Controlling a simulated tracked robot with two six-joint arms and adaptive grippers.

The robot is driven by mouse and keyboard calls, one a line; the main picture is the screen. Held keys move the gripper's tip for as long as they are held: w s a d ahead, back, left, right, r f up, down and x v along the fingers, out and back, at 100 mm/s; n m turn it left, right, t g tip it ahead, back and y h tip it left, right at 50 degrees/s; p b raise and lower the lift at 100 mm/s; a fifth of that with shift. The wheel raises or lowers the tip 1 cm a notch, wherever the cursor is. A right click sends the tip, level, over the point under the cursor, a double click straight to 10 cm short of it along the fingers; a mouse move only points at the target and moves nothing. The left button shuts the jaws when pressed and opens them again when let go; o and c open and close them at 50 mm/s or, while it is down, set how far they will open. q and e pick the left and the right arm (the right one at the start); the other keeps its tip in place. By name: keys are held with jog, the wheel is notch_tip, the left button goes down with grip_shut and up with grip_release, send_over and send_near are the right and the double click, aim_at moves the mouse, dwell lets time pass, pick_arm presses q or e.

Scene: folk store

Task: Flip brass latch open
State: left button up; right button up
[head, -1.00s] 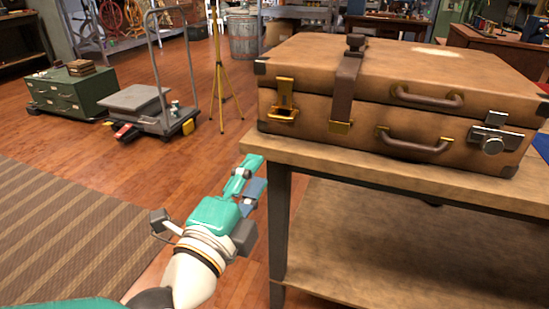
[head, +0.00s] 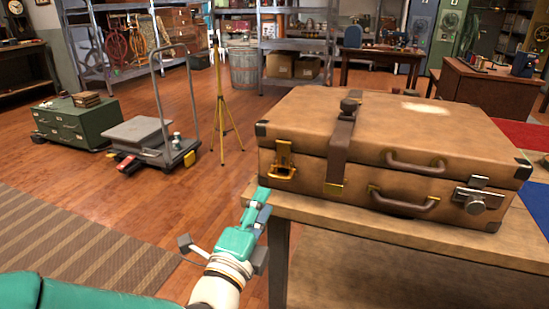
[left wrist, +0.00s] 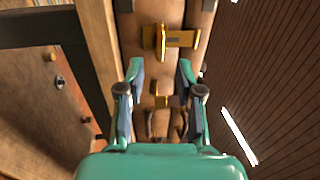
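The tan suitcase (head: 310,168) lies flat and shut on a wooden table. The brass latch (head: 283,170) is on its front face near the left corner, across the seam. I cannot tell surely whether it is fastened. My left gripper (head: 263,196) is just below and left of the latch, by the table's corner, with no clear contact. In the left wrist view, its two teal fingers (left wrist: 160,72) are open with nothing held. There the brass latch (left wrist: 170,40) lies beyond the fingertips, near the top, on the suitcase (left wrist: 135,35). My right gripper is not in view.
A dark strap (head: 341,150), two handles (head: 415,165) and a silver latch (head: 478,196) are on the suitcase. The table edge (head: 375,235) runs below it. A trolley (head: 150,140) and yellow tripod (head: 222,110) stand on the floor behind left.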

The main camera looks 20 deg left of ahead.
aim_at(276, 178)
pick_arm(q)
jog(key=shift+w+r+p, duration=0.25)
jog(key=shift+w+p, duration=0.35)
jog(key=shift+p, duration=0.05)
jog(key=shift+w+r+p, duration=0.2)
jog(key=shift+w+p, duration=0.35)
jog(key=shift+p, duration=0.05)
jog(key=shift+w+d+r, duration=0.1)
jog(key=shift+w, duration=1.4)
jog(key=shift+w+r, duration=0.1)
jog(key=shift+w, duration=1.35)
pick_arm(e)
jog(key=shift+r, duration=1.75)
pick_arm(q)
grip_shut()
